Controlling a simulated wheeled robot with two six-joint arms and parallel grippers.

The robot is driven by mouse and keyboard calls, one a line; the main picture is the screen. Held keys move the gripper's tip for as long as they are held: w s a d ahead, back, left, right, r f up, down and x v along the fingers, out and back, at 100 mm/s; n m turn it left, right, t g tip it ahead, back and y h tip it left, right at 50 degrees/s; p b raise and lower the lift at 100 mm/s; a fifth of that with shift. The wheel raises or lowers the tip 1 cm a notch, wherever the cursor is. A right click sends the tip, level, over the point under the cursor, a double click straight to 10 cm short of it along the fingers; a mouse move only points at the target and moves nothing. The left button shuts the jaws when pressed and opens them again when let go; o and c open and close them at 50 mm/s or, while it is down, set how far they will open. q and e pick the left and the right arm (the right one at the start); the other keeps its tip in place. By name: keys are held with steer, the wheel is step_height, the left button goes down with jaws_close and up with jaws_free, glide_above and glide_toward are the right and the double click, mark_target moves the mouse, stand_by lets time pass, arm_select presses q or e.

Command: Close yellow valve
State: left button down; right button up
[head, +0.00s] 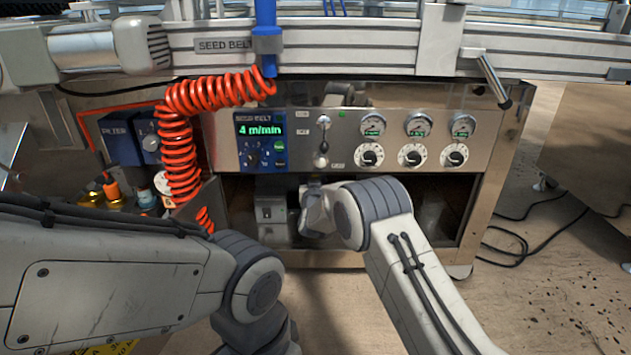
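Small yellow-brass fittings (92,199) sit low at the left of the machine, beside an orange-topped part (111,188). They are small and partly cut off by my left arm, so I cannot tell which is the yellow valve or how its handle stands. My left arm comes in from the left below them and bends down at the lower middle; its gripper does not show. My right arm reaches up from the lower right to the front of the open bay under the control panel.
A red coiled hose (180,150) hangs just right of the fittings. A blue filter box (121,136) stands above them. The steel panel (300,152) carries a seed belt display (261,141), gauges and knobs. Black cables (520,240) lie on the right floor.

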steer(key=shift+w+d, duration=0.1)
steer(key=shift+w, duration=0.6)
steer(key=shift+c, duration=0.3)
jaws_close()
steer(key=shift+d+r+m, duration=0.1)
steer(key=shift+m, duration=0.2)
steer(key=d+f+m+p, duration=0.1)
steer(key=d+f+m, duration=0.3)
steer(key=m, duration=1.3)
steer(key=shift+f+p, duration=0.3)
steer(key=shift+p, duration=0.1)
steer(key=shift+d+f+m, duration=0.1)
steer(key=shift+m, duration=0.2)
